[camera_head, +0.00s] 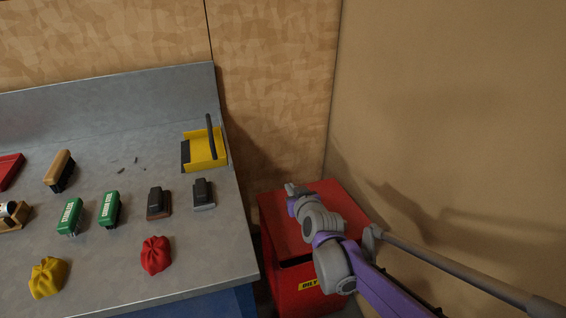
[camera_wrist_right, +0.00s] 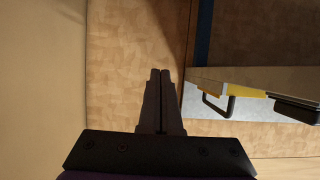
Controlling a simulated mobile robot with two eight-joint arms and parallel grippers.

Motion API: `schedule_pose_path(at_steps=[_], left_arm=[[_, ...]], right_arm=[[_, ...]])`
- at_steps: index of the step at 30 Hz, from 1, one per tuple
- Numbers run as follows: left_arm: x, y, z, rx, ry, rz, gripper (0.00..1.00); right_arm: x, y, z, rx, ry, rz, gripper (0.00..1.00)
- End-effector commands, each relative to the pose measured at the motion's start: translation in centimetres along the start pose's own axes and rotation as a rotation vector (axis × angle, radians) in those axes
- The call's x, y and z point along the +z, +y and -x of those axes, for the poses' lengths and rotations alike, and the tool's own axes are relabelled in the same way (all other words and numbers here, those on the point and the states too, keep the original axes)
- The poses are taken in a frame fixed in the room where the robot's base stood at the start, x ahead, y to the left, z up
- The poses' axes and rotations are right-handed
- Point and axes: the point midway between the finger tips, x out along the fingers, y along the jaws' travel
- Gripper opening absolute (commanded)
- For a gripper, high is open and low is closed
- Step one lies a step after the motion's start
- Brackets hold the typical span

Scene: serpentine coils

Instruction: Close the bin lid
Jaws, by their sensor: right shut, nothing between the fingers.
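The red bin (camera_head: 296,289) stands on the floor to the right of the workbench, with a yellow label on its front. Its red lid (camera_head: 272,212) lies over the top. A dark strip shows below the lid's front edge; I cannot tell if the lid is fully down. My right gripper (camera_head: 291,188) is over the far left part of the lid, and my arm hides much of the lid. I cannot tell if it touches. In the right wrist view the gripper's fingers (camera_wrist_right: 160,73) are together and empty, and the bin does not show. My left gripper is out of view.
A cardboard-like wall stands behind, and a plain tan wall (camera_head: 450,130) closes off the right.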

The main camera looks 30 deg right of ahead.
Motion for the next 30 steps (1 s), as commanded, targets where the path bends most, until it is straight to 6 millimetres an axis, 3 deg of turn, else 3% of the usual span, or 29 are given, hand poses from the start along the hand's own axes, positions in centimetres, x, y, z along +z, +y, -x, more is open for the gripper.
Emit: schedule_pose_path(at_steps=[1,3,15,21,30], left_arm=[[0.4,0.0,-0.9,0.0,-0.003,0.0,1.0],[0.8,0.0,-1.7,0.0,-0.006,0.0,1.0],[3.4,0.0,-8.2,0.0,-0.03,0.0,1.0],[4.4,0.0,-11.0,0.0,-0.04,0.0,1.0],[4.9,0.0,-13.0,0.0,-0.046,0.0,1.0]], right_arm=[[2.2,0.0,0.6,0.001,-0.002,0.001,0.0],[4.7,0.0,1.3,0.0,-0.002,0.0,0.0],[17.8,0.0,2.6,0.0,-0.004,0.001,0.0],[22.0,0.0,2.1,0.001,-0.003,0.0,0.0],[25.0,0.0,1.5,0.0,-0.002,0.001,0.0]])
